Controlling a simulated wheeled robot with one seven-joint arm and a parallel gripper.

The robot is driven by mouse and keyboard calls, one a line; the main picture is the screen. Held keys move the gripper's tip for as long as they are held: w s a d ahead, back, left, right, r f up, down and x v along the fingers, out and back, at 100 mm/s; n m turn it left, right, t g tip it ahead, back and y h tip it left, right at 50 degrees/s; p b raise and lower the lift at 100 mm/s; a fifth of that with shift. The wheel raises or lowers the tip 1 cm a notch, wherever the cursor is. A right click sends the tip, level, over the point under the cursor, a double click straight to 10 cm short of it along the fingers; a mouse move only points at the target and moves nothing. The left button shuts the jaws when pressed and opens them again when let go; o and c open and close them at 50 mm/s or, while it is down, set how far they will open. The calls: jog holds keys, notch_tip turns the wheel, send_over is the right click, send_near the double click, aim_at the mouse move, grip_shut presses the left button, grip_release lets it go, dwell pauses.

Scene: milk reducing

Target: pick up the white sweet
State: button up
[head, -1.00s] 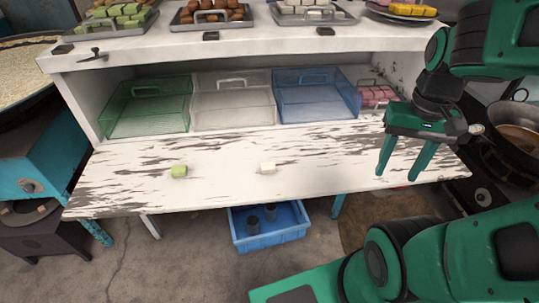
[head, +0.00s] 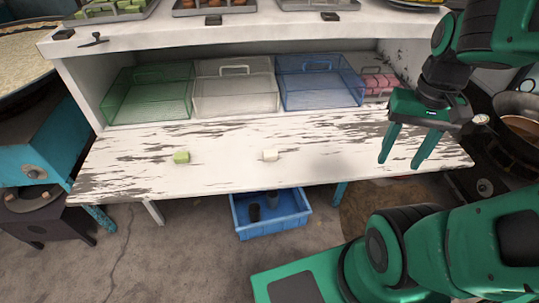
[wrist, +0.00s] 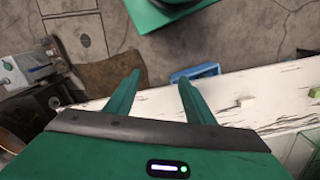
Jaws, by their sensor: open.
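The white sweet (head: 270,155) is a small pale block lying on the worn white tabletop (head: 225,175), near its middle in the head view. My gripper (head: 402,165) is open and empty, above the right end of the table, well to the right of the white sweet. In the wrist view its two green fingers (wrist: 155,90) stand apart with nothing between them.
A green sweet (head: 182,157) lies left of the white one. Green (head: 150,95), clear (head: 236,90) and blue (head: 318,85) bins stand behind, under a shelf. A blue crate (head: 270,225) is on the floor. A pan (head: 515,120) is at right.

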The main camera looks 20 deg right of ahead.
aim_at(272, 152)
jog(key=shift+c, duration=0.3)
jog(key=w+a+f+m+y, duration=0.2)
jog(key=w+f+m+y, duration=0.1)
jog(key=w, duration=0.3)
jog(key=w+a+f+m+y, duration=0.3)
jog(key=w+f, duration=0.3)
jog(key=w+a+f+m+y, duration=0.3)
jog(key=w+f, duration=0.2)
jog(key=w, duration=0.1)
jog(key=shift+w+a, duration=0.15)
jog(key=shift+w, duration=0.15)
jog(key=w+m+t+y, duration=0.1)
jog(key=w+a+m+y, duration=0.1)
jog(key=w+m, duration=0.1)
jog(key=shift+w+a+f+t+y, duration=0.15)
jog(key=shift+t+y, duration=0.25)
jog(key=shift+w+a+r+m+t+y, duration=0.15)
jog(key=shift+w+r+m+t+y, duration=0.1)
jog(key=shift+w+m+t+y, duration=0.5)
jog(key=shift+g, duration=0.25)
jog(key=x, duration=1)
jog(key=shift+w+a+f, duration=0.1)
jog(key=shift+a+f, duration=0.15)
jog(key=shift+c, duration=0.4)
